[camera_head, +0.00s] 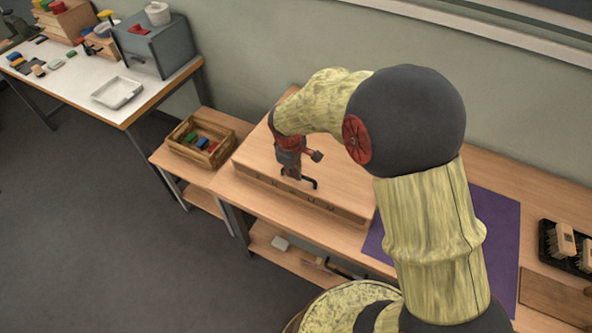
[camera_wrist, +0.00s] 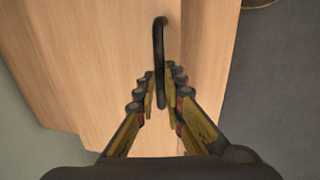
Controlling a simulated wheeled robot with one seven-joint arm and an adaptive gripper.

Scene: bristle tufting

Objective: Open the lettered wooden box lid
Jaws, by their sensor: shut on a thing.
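The wooden box (camera_head: 345,190) stands on the workbench. Its broad light-wood lid (camera_head: 250,158) looks closed, and dark marks show along the front face, too small to read. A black handle (camera_head: 312,181) is fixed near the lid's front edge. My gripper (camera_head: 293,175) reaches down over the lid and is shut on the handle. In the wrist view the fingers (camera_wrist: 164,100) stand on both sides of the near part of the handle (camera_wrist: 159,45), and its far part sticks out beyond them. My arm hides part of the lid's right side.
A wooden crate (camera_head: 181,146) with coloured blocks sits left of the box. A purple mat (camera_head: 503,225) lies to the right, with a black tray (camera_head: 552,255) of brushes beyond. A wall (camera_head: 250,50) rises behind the bench. Floor (camera_head: 90,220) lies open in front.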

